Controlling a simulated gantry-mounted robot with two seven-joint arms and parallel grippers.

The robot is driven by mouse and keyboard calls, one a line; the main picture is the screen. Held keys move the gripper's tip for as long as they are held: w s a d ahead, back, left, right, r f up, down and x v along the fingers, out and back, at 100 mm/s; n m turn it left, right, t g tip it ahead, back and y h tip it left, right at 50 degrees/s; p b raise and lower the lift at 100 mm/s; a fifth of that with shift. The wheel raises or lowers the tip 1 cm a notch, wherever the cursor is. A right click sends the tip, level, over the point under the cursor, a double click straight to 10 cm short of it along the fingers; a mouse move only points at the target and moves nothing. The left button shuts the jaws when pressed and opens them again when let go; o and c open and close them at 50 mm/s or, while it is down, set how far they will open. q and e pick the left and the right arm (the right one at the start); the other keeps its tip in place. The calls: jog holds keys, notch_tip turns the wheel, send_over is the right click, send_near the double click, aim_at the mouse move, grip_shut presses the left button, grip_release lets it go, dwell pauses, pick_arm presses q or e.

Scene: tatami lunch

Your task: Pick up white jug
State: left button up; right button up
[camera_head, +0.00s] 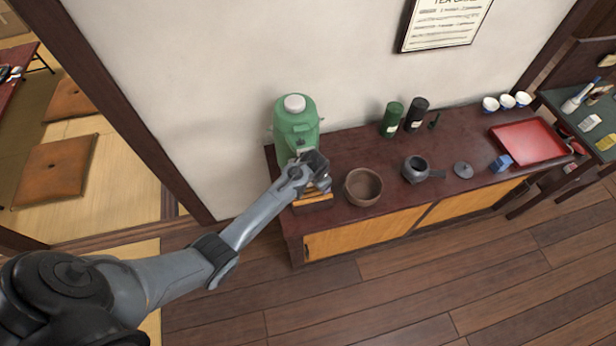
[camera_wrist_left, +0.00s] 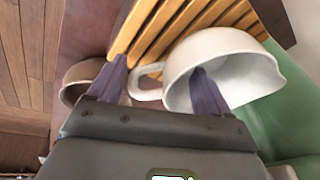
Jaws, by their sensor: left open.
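The white jug (camera_wrist_left: 232,52) shows in the left wrist view at a yellow slatted wooden rack (camera_wrist_left: 180,22). Its open mouth faces the camera, and its looped handle (camera_wrist_left: 148,84) points left. My left gripper (camera_wrist_left: 159,68) is open. The handle lies between its two fingers in the picture; the right finger overlaps the jug's mouth, and I cannot tell whether it touches. In the head view my left gripper (camera_head: 320,178) is over the rack (camera_head: 313,201) and hides most or all of the jug. My right gripper is not in view.
A green dispenser (camera_head: 296,125) stands close behind the gripper. A brown bowl (camera_head: 363,187) is just right of it. Farther right on the cabinet (camera_head: 345,148) are a dark teapot (camera_head: 416,169), dark canisters (camera_head: 392,118), white cups (camera_head: 507,101) and a red tray (camera_head: 529,141).

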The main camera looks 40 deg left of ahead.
pick_arm(q)
jog(key=shift+w+f, duration=0.1)
jog(key=shift+f, duration=0.4)
jog(key=shift+c, duration=0.4)
jog(key=c, duration=1.1)
jog(key=shift+r, duration=0.3)
grip_shut()
jog(key=shift+r, duration=1.55)
jog(key=s+d, duration=0.9)
jog(key=d, duration=0.5)
jog(key=shift+s+d, duration=0.35)
jog(key=shift+s, duration=0.05)
jog(key=shift+d, duration=0.1)
